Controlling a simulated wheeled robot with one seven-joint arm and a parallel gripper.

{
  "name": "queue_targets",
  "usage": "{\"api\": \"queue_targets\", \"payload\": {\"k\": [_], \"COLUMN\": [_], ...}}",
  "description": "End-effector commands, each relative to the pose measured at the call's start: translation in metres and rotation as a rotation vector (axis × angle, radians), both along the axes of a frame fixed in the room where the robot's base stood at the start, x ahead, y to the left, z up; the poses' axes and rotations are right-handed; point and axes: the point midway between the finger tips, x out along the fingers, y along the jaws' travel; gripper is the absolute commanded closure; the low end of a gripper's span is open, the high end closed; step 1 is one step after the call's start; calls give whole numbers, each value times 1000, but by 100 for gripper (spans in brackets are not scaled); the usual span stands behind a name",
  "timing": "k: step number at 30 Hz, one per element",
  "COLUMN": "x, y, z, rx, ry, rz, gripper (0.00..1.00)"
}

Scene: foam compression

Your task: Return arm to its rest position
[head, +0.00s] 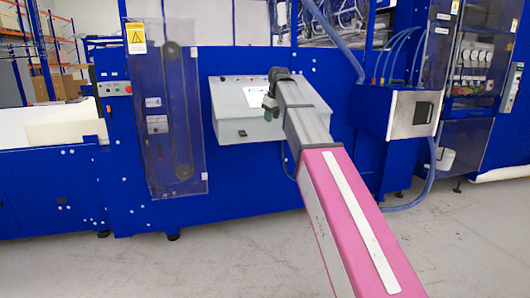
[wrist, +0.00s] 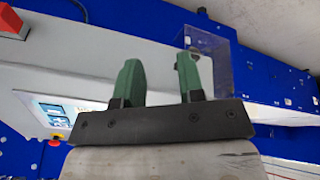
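My arm, with a pink link and a grey forearm, reaches from the lower right up toward the blue machine (head: 130,190) in the head view. My gripper (head: 269,104) is at its far end, in front of the grey control box (head: 228,128) and covering part of it. In the wrist view, my gripper (wrist: 159,68) shows two green fingers with a clear gap between them. It is open and nothing is between the fingers. The control box with its lit screen (wrist: 55,112) lies behind and left of the fingers there. I cannot tell the exact distance to it.
A clear guard panel (head: 168,110) stands left of the control box. A steel-fronted box (head: 411,113) with blue hoses projects at the right. A red button (wrist: 12,22) shows in the wrist view. The grey floor (head: 210,265) in front of the machine is free.

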Motion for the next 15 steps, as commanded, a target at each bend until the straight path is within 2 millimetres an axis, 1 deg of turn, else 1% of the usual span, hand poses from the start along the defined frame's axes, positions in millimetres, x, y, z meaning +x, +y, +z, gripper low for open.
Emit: {"api": "queue_targets", "payload": {"k": [1, 2, 3, 5, 6, 8, 9, 14, 15], "x": [-8, -10, -14, -19, -24, -31, -36, -61, -69], "y": [-8, -12, -17, -25, -30, -37, -42, -62, -67], "z": [-30, -43, -62, -89, -106, -132, -150, -216, -232], "rx": [2, 3, 4, 7, 8, 10, 12, 16, 16], "ry": [18, 26, 38, 54, 65, 81, 92, 134, 146], "rz": [-28, -45, -68, -103, -125, -159, -182, -273, -295], "gripper": [64, 64, 64, 64, 64, 64, 64, 64, 64]}}
